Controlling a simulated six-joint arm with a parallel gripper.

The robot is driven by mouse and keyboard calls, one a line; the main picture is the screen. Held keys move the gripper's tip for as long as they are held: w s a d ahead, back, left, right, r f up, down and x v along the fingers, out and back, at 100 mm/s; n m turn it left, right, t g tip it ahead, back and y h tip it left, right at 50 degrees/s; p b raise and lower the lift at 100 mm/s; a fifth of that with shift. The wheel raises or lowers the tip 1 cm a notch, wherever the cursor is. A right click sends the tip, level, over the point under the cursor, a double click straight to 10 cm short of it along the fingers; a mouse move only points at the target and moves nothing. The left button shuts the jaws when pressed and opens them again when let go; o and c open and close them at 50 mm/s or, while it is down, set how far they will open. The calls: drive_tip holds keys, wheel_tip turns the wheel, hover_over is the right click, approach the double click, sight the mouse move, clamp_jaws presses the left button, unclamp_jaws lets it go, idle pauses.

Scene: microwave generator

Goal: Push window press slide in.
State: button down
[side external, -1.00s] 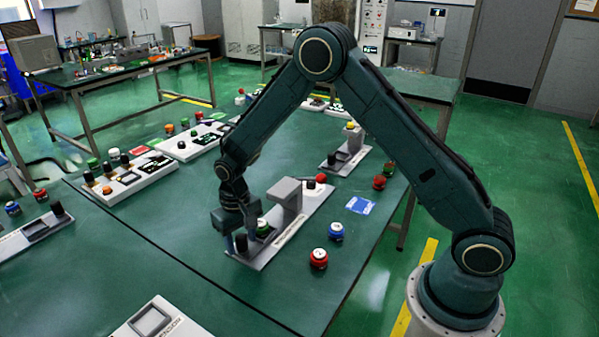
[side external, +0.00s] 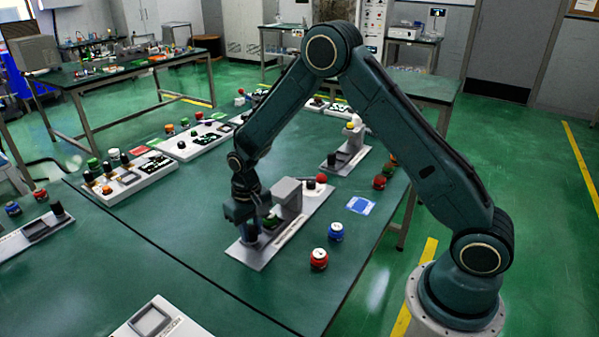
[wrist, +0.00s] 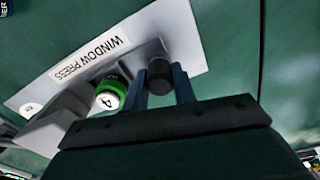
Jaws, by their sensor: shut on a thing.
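The window press has a pale base plate (side external: 262,256), labelled WINDOW PRESS in the wrist view (wrist: 180,35). Its grey upright housing (side external: 288,196) stands mid-plate and also shows at the lower left of the wrist view (wrist: 48,130). My gripper (side external: 251,228) is low over the plate, left of the housing. In the wrist view its blue fingers (wrist: 161,86) are shut on the black knob (wrist: 159,72). A green round piece marked 4 (wrist: 110,94) sits between the knob and the housing, close to the housing. In the side view this piece (side external: 272,222) is partly hidden.
A red knob (side external: 321,178) is at the press's far end. Loose blue (side external: 335,232) and red (side external: 318,259) pieces and a blue card (side external: 360,205) lie to the right. Another grey press (side external: 345,155) stands behind. Bare table lies left of the press.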

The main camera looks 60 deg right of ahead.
sight(265, 221)
drive_tip(key=d, duration=0.5)
drive_tip(key=shift+d, duration=0.35)
drive_tip(key=c, duration=1.2)
unclamp_jaws()
drive_tip(key=shift+d, duration=0.1)
drive_tip(key=shift+o, duration=0.3)
drive_tip(key=shift+r, duration=0.15)
drive_tip(key=shift+r, duration=0.25)
wheel_tip(265, 221, up, 13)
